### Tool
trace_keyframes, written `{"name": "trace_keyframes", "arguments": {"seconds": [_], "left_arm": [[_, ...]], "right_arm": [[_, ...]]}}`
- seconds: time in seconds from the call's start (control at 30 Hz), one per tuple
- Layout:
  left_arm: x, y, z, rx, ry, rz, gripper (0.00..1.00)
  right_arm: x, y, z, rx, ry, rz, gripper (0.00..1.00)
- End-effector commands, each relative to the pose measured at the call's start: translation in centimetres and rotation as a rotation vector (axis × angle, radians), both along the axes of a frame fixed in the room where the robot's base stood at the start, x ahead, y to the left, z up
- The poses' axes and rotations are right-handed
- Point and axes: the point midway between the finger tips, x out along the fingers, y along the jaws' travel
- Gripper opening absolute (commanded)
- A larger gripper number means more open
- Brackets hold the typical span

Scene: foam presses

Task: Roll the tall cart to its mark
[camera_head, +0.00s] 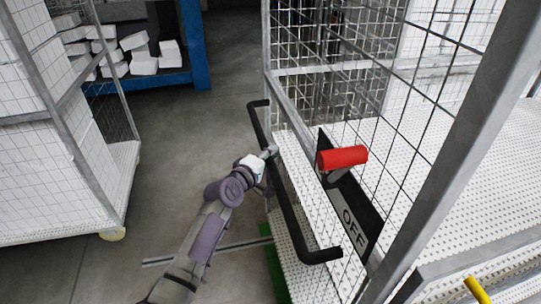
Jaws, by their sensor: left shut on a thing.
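The tall cart (285,82) is a grey metal frame with wire-mesh sides and white perforated panels, filling the right half of the head view. A black push handle (295,217) runs along its near side. My left gripper (268,153) is shut on this handle, around its middle. A red grip on a lever (342,158) sticks out beside a black plate (352,212) marked OFF. A green strip (275,262) shows on the floor by the cart's lower edge; I cannot tell whether it is the mark. The cart's wheels are hidden. My right gripper is out of view.
Another mesh cart (75,145) with a pale castor stands at the left. A blue rack (196,45) with white foam blocks (143,62) stands at the back left. Bare grey floor (180,130) lies between the carts. A yellow bar (477,290) shows at bottom right.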

Motion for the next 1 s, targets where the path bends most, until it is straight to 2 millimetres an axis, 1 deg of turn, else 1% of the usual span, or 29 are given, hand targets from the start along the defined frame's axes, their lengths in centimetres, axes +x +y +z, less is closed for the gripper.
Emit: {"name": "trace_keyframes", "arguments": {"seconds": [0.03, 0.37, 0.4, 0.47, 0.5, 0.53, 0.73, 0.83, 0.93, 1.0], "left_arm": [[0.3, 0.7, 0.0, 0.001, -0.003, 0.014, 0.00], [0.3, 0.6, 0.0, 0.002, -0.004, 0.013, 0.00], [0.3, 0.6, 0.0, 0.002, -0.004, 0.012, 0.32], [0.2, 0.5, 0.0, 0.001, -0.004, 0.011, 0.42], [0.2, 0.5, 0.0, 0.001, -0.004, 0.010, 0.48], [0.2, 0.5, 0.1, 0.000, -0.004, 0.010, 0.52], [0.2, 0.2, 0.2, -0.002, -0.003, 0.007, 0.52], [0.1, 0.2, 0.2, -0.004, -0.003, 0.006, 0.52], [-0.4, 0.5, 0.3, -0.006, -0.004, 0.005, 0.52], [-1.1, 0.9, 0.3, -0.005, -0.004, 0.006, 0.52]], "right_arm": [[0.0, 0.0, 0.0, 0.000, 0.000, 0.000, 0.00], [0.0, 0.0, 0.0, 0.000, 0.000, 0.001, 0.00], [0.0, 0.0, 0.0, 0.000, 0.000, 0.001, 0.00], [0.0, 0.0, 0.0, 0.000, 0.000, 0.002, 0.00], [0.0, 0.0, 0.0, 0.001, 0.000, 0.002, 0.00], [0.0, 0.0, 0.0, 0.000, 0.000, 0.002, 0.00], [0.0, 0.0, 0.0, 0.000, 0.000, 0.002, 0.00], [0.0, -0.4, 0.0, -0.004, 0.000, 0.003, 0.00], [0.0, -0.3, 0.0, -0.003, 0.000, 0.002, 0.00], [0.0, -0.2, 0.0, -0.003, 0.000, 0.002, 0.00]]}}
